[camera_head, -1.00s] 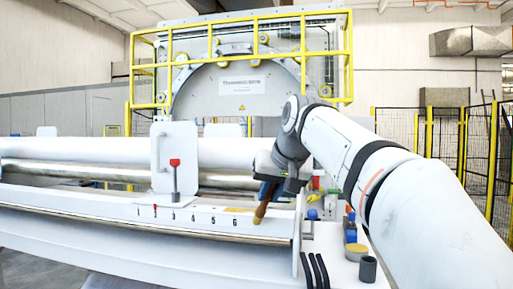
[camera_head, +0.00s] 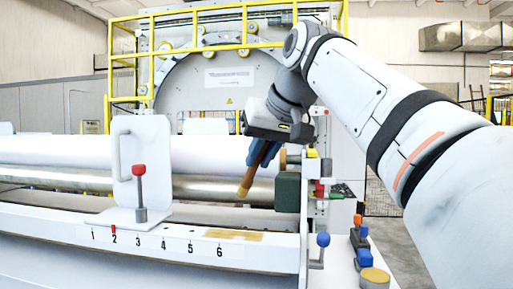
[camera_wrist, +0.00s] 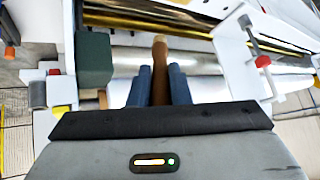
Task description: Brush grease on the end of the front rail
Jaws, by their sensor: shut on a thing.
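The front rail (camera_head: 150,240) is the long white beam numbered 1 to 6, running across the lower left of the head view. A yellow-brown smear (camera_head: 233,235) lies on its top near the right end, by number 6. My gripper (camera_head: 262,155) has blue fingers shut on a brown-handled brush (camera_head: 247,181), its pale tip pointing down. The brush is above and behind the rail's right end, apart from the smear. In the wrist view the brush (camera_wrist: 160,78) stands between the two blue fingers (camera_wrist: 161,92), its tip in front of a shiny roller.
A dark green block (camera_head: 288,191) stands just right of the brush. A white plate with a red-knobbed lever (camera_head: 139,190) stands on the left. A blue-knobbed lever (camera_head: 322,242) and a yellow-topped pot (camera_head: 374,279) are at the right. Long rollers run behind the rail.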

